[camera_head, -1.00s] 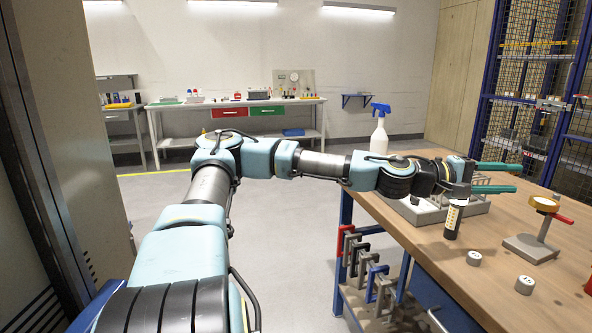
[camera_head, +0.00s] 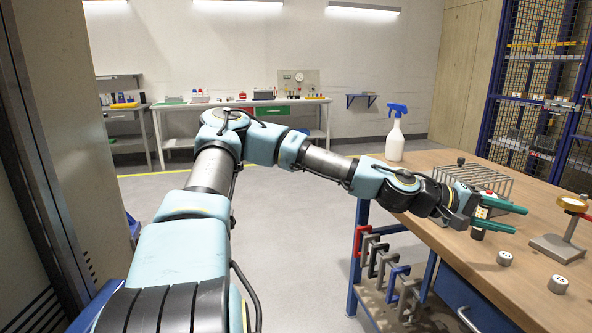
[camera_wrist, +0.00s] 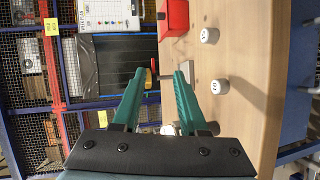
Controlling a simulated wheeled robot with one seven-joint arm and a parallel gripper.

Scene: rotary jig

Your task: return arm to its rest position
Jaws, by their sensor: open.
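My gripper (camera_head: 515,219) is at the right in the head view, over the front part of the wooden workbench (camera_head: 440,163). Its two green fingers are apart and nothing is between them. In the wrist view the gripper (camera_wrist: 160,78) also shows open and empty. My arm reaches from the lower left across to the bench.
A wire rack (camera_head: 480,182) and a blue-topped spray bottle (camera_head: 395,138) stand on the bench. A stand with a round yellow top (camera_head: 571,205) and two white numbered cylinders (camera_head: 504,258) (camera_head: 558,284) are at the right. Clamps (camera_head: 383,262) hang at the bench's side. The floor at left is clear.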

